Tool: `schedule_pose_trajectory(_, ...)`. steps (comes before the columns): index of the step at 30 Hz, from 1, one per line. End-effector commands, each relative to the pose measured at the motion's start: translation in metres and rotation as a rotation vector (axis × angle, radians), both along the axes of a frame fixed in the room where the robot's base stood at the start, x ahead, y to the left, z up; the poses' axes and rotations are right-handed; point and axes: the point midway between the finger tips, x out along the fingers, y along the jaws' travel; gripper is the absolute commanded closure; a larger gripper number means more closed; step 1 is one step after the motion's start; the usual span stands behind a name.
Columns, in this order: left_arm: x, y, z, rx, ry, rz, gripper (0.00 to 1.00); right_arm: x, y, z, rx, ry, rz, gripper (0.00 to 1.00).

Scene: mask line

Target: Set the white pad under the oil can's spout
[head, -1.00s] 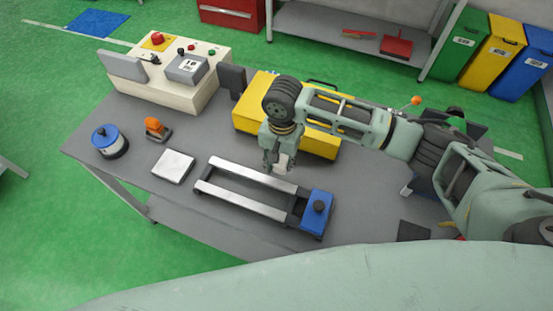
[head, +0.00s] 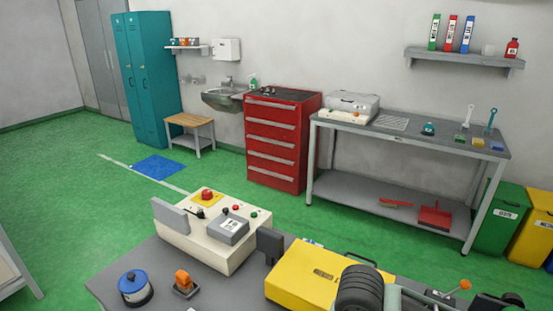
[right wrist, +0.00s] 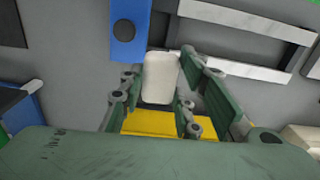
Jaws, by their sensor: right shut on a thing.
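My right gripper (right wrist: 163,72) is shut on a white block with rounded corners (right wrist: 160,80), seen in the right wrist view, held over the grey table. I cannot tell whether this block is the white pad. My left gripper is not in view.
The near table (head: 120,287) holds a cream control box (head: 200,252), a yellow case (head: 310,283), a blue-topped round canister (head: 136,288) and an orange item (head: 184,281). The back bench (head: 345,129) stands beyond open green floor, next to a red drawer cabinet (head: 275,145).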

Motion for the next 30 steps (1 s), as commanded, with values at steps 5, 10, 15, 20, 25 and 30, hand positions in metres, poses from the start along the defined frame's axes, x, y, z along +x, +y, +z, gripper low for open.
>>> schedule_pose_trajectory(5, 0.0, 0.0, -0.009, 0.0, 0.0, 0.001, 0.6, 0.004, -0.016, 0.032, -0.001, -0.016, 0.177, 0.91)
schedule_pose_trajectory(10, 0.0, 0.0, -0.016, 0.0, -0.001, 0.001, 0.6, -0.004, -0.032, 0.065, -0.003, -0.014, 0.374, 0.91)
schedule_pose_trajectory(15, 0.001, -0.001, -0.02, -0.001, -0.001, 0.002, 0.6, -0.014, -0.042, 0.085, -0.004, -0.005, 0.504, 0.91)
schedule_pose_trajectory(20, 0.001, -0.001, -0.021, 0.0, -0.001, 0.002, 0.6, -0.018, -0.045, 0.093, -0.003, 0.0, 0.55, 0.91)
schedule_pose_trajectory(25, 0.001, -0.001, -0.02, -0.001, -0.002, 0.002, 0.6, -0.018, -0.045, 0.093, -0.003, -0.001, 0.551, 0.91)
schedule_pose_trajectory(30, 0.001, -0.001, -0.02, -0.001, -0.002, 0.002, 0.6, -0.019, -0.044, 0.092, 0.0, 0.002, 0.55, 0.91)
